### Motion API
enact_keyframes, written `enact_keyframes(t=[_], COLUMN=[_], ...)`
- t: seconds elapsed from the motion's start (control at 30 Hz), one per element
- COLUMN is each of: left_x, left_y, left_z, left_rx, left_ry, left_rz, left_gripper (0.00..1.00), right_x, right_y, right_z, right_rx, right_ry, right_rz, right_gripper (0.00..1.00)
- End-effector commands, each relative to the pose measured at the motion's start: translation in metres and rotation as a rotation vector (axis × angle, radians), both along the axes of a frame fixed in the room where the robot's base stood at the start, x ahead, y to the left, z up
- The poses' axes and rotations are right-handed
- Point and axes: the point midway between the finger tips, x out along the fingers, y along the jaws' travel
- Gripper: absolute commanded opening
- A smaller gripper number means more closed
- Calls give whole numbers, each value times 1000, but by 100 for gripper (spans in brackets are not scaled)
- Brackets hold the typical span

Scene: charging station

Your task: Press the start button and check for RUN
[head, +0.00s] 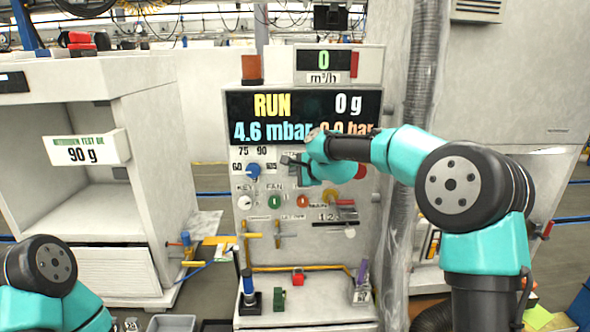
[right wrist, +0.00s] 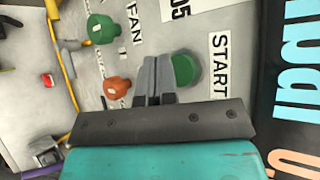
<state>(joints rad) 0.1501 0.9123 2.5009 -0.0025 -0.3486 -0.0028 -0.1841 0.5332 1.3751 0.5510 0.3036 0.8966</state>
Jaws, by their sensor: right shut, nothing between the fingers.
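The grey control panel (head: 236,215) carries a dark display (head: 325,117). The display reads RUN in yellow, with 0 g, 4.6 mbar and a partly covered bar figure. The green start button (right wrist: 187,69) sits by the START label (right wrist: 220,68) in the right wrist view; my right gripper and arm seem to hide it in the head view. My right gripper (head: 288,161) is shut and empty at the panel. Its fingertips (right wrist: 156,62) appear right beside the start button; I cannot tell whether they touch it. My left arm shows at the lower left, its gripper out of frame.
A blue knob (head: 253,170) and a green FAN knob (head: 274,202) are on the panel. The FAN knob (right wrist: 101,29) and an orange knob (right wrist: 117,87) are near the gripper. Valves and yellow piping (head: 300,268) lie below. A cabinet (head: 140,190) stands left.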

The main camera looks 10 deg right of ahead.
Motion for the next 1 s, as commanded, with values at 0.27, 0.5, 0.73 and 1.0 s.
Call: enact_keyframes(t=[0.27, 0.5, 0.73, 1.0], left_x=[0, 0, 0, 0], left_y=[0, 0, 0, 0], left_z=[0, 0, 0, 0], left_rx=[0, 0, 0, 0], left_ry=[0, 0, 0, 0], left_rz=[0, 0, 0, 0], left_gripper=[72, 72, 72, 72], right_x=[0, -13, -31, -49], right_y=[0, 2, 5, 7], right_z=[0, 1, 1, 0], right_rx=[0, 0, 1, 0], right_ry=[0, -1, 0, 0], right_rz=[0, 1, 1, 0], right_gripper=[0, 0, 0, 0])
